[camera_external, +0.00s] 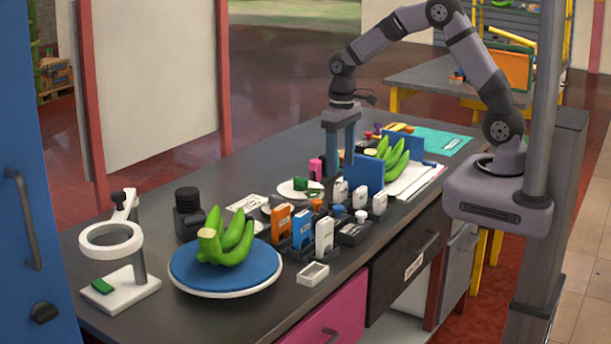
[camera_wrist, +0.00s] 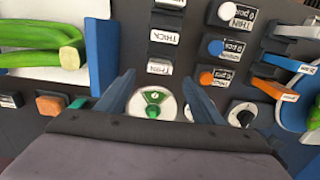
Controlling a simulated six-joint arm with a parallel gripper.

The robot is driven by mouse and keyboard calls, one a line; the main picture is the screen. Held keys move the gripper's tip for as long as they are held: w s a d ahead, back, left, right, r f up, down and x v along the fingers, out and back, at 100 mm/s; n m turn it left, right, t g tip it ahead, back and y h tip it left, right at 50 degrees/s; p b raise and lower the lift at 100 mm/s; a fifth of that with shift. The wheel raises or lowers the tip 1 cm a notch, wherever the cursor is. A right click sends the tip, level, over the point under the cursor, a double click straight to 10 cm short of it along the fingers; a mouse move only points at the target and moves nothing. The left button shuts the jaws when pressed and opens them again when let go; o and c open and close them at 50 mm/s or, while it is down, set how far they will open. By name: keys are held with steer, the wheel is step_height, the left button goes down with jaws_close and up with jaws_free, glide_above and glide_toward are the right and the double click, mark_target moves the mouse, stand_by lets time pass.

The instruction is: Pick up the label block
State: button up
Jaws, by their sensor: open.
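Several small blocks carry white labels, and I cannot tell which one is the task's label block. In the wrist view a column of them runs up the middle: a "THIN" label block (camera_wrist: 159,68) is nearest, with a "THICK" label block (camera_wrist: 164,37) beyond it. In the external view white-faced blocks (camera_external: 360,196) stand in a row in front of a blue panel (camera_external: 368,171). My gripper (camera_wrist: 158,80) is open and empty, with its two blue fingers apart. In the external view my gripper (camera_external: 341,168) points down over the bench, behind the white blocks.
The blue panel (camera_wrist: 101,52) stands close left of my fingers. A green-and-white dial (camera_wrist: 152,102) lies between the fingers. Green bananas (camera_external: 395,157) lie at the right, and more bananas (camera_external: 228,238) on a blue turntable (camera_external: 192,279). Orange and blue blocks crowd the bench front.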

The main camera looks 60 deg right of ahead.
mark_target(340, 184)
steer(key=shift+w+a+f+p, duration=0.1)
steer(key=shift+w+f+p, duration=0.1)
steer(key=shift+f, duration=0.35)
steer(key=shift+w+f+p, duration=0.15)
steer(key=shift+f+p, duration=0.05)
steer(key=shift+f, duration=0.35)
steer(key=shift+s+f+p, duration=0.2)
steer(key=shift+f+p, duration=0.35)
steer(key=shift+p, duration=0.05)
steer(key=shift+f+p, duration=0.75)
steer(key=shift+f, duration=1.3)
steer(key=shift+c, duration=0.2)
steer(key=c, duration=1)
